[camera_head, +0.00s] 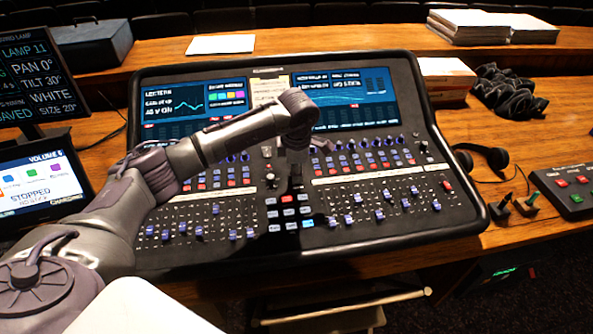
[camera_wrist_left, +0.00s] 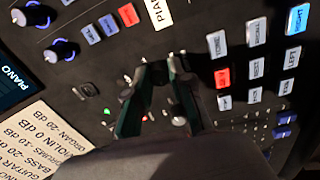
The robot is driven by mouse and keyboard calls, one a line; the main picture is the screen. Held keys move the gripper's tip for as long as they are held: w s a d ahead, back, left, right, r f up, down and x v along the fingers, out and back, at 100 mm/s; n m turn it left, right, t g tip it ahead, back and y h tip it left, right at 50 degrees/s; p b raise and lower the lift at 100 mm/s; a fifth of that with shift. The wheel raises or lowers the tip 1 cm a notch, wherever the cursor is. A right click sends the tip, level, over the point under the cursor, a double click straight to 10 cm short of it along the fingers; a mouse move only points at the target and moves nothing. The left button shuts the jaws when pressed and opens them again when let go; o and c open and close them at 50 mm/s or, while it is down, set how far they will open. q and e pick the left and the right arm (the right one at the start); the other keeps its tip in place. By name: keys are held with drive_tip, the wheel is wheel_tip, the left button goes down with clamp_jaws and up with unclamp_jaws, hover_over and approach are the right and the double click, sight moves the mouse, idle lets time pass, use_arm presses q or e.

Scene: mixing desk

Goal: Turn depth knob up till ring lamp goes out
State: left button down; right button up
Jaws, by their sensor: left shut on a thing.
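The black mixing desk (camera_head: 300,257) stands on the wooden counter, with screens at its back and rows of knobs, buttons and faders. My left gripper (camera_head: 295,180) reaches down onto the panel's middle strip, above the button block. In the left wrist view its two dark fingers (camera_wrist_left: 160,70) are close together on the panel. They are shut on a small knob that they mostly hide. A small red light (camera_wrist_left: 145,118) and a green light (camera_wrist_left: 107,110) glow near the fingers. I cannot read a depth label or tell which light is the ring lamp. My right gripper is out of view.
Blue-capped knobs (camera_wrist_left: 60,48) and a block of white and red buttons (camera_wrist_left: 222,78) lie close around the fingers. A list card (camera_wrist_left: 40,140) lies at lower left there. Headphones (camera_head: 480,157), a button box (camera_head: 566,187) and a tablet (camera_head: 40,185) flank the desk.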

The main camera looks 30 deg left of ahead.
use_arm(q)
drive_tip(key=shift+f+m+b, duration=0.2)
drive_tip(key=shift+m+b, duration=1.2)
drive_tip(key=shift+b, duration=0.05)
drive_tip(key=m+b, duration=0.2)
drive_tip(key=shift+m, duration=0.4)
drive_tip(key=m+b, duration=0.2)
drive_tip(key=m, duration=0.1)
drive_tip(key=shift+r+m+b, duration=0.15)
drive_tip(key=shift+m+b, duration=0.45)
drive_tip(key=shift+m, duration=1.1)
drive_tip(key=c, duration=1)
unclamp_jaws()
